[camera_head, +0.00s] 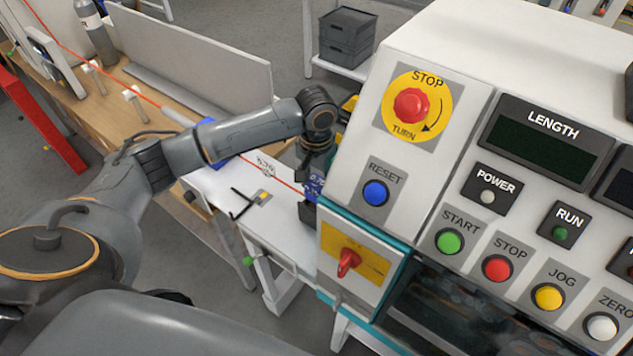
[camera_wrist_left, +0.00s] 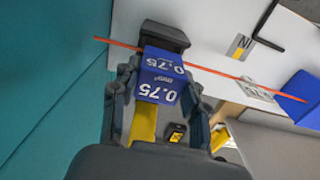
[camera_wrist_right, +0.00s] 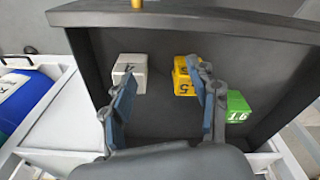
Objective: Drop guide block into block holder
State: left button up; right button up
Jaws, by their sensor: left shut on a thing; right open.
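A blue guide block (camera_wrist_left: 160,72) marked 0.75 sits between the fingers of my left gripper (camera_wrist_left: 163,85), which is shut on it. In the head view the block (camera_head: 315,186) shows only partly, in my left gripper (camera_head: 309,188) beside the machine's left side. A red cable (camera_wrist_left: 215,72) passes at the block, and I cannot tell whether they touch. I cannot surely make out the block holder; the gripper and machine hide much there. My right gripper (camera_wrist_right: 165,110) is open and empty over a dark tray (camera_wrist_right: 285,70) with grey, yellow and green blocks.
The control machine (camera_head: 455,60) with buttons fills the right of the head view. A white table (camera_head: 215,190) carries a black hex key (camera_head: 241,203) and a numbered label (camera_head: 267,165). A wooden bench (camera_head: 95,110) and stacked dark crates (camera_head: 347,37) stand beyond.

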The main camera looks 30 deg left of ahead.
pick_arm(q)
jog(key=shift+f, duration=0.15)
jog(key=shift+f+b, duration=0.65)
jog(key=shift+f, duration=1.5)
jog(key=o, duration=1.3)
jog(key=shift+c, duration=0.2)
